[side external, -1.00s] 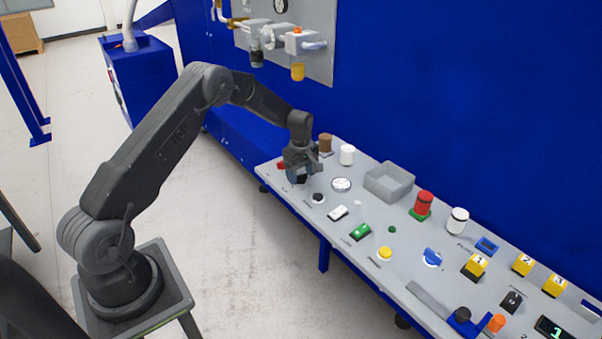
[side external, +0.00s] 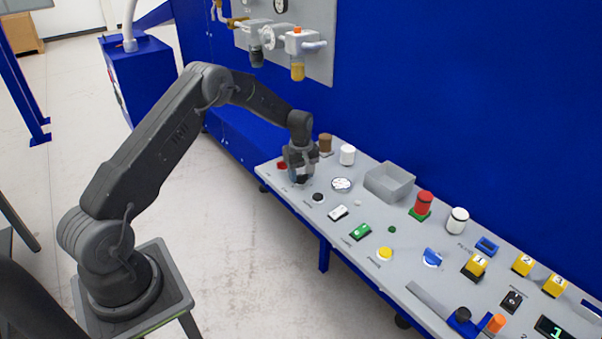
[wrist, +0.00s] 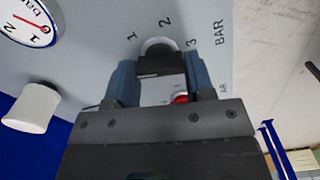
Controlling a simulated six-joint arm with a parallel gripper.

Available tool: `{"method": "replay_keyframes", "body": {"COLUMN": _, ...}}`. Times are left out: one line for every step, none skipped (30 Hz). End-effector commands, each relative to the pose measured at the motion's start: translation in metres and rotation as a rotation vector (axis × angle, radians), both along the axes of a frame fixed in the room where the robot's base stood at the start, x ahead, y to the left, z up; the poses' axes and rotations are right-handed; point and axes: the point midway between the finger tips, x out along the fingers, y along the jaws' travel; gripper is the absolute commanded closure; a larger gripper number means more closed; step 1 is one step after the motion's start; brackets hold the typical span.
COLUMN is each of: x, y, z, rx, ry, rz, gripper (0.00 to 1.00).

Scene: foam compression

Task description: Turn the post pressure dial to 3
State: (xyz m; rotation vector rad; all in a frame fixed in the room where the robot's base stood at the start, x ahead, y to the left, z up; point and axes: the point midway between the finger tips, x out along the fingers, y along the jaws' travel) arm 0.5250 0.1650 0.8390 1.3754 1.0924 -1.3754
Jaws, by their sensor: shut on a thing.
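The dial (wrist: 160,64), dark with a pale rim, is between my gripper's two blue-grey fingers in the wrist view. The printed marks 1, 2, 3 and BAR (wrist: 219,32) run around it on the grey panel. My gripper (wrist: 160,82) is shut on the dial, one finger on each side. Which mark the dial points at cannot be read clearly. In the side view my gripper (side external: 300,172) is down at the panel's far left end and mostly hides the dial. A round gauge (wrist: 30,20) with a red needle is at the wrist view's upper left.
The gauge (side external: 341,184) lies right of my gripper in the side view. A brown cylinder (side external: 325,143), a white cylinder (side external: 347,155) and a grey open box (side external: 389,183) stand nearby. A black button (side external: 318,197) is in front. A blue wall rises behind the panel.

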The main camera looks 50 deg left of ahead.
Motion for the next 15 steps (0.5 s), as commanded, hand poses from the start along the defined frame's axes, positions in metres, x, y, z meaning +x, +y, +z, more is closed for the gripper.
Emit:
{"method": "replay_keyframes", "body": {"x": 0.0001, "y": 0.0, "z": 0.0005, "rx": 0.0, "ry": 0.0, "rz": -0.042, "gripper": 0.75}}
{"method": "replay_keyframes", "body": {"x": 0.0001, "y": 0.0, "z": 0.0005, "rx": 0.0, "ry": 0.0, "rz": -0.07, "gripper": 0.75}}
{"method": "replay_keyframes", "body": {"x": 0.0001, "y": 0.0, "z": 0.0005, "rx": 0.0, "ry": 0.0, "rz": -0.107, "gripper": 0.75}}
{"method": "replay_keyframes", "body": {"x": 0.0001, "y": 0.0, "z": 0.0005, "rx": 0.0, "ry": 0.0, "rz": -0.136, "gripper": 0.75}}
{"method": "replay_keyframes", "body": {"x": 0.0001, "y": 0.0, "z": 0.0005, "rx": 0.0, "ry": 0.0, "rz": -0.165, "gripper": 0.75}}
{"method": "replay_keyframes", "body": {"x": 0.0001, "y": 0.0, "z": 0.0005, "rx": 0.0, "ry": 0.0, "rz": -0.203, "gripper": 0.75}}
{"method": "replay_keyframes", "body": {"x": 0.0001, "y": 0.0, "z": 0.0005, "rx": 0.0, "ry": 0.0, "rz": -0.231, "gripper": 0.75}}
{"method": "replay_keyframes", "body": {"x": 0.0001, "y": 0.0, "z": 0.0005, "rx": 0.0, "ry": 0.0, "rz": -0.26, "gripper": 0.75}}
{"method": "replay_keyframes", "body": {"x": 0.0002, "y": 0.0, "z": 0.0006, "rx": 0.0, "ry": 0.0, "rz": -0.298, "gripper": 0.75}}
{"method": "replay_keyframes", "body": {"x": 0.0002, "y": 0.0, "z": 0.0006, "rx": 0.0, "ry": 0.0, "rz": -0.326, "gripper": 0.75}}
{"method": "replay_keyframes", "body": {"x": 0.0002, "y": 0.0, "z": 0.0006, "rx": 0.0, "ry": 0.0, "rz": -0.355, "gripper": 0.75}}
{"method": "replay_keyframes", "body": {"x": 0.0002, "y": 0.0, "z": 0.0006, "rx": 0.0, "ry": 0.0, "rz": -0.393, "gripper": 0.75}}
{"method": "replay_keyframes", "body": {"x": 0.0002, "y": 0.0, "z": 0.0006, "rx": 0.0, "ry": 0.0, "rz": -0.421, "gripper": 0.75}}
{"method": "replay_keyframes", "body": {"x": 0.0002, "y": 0.0, "z": 0.0006, "rx": 0.0, "ry": 0.0, "rz": -0.45, "gripper": 0.75}}
{"method": "replay_keyframes", "body": {"x": 0.0002, "y": 0.0, "z": 0.0006, "rx": 0.0, "ry": 0.0, "rz": -0.488, "gripper": 0.75}}
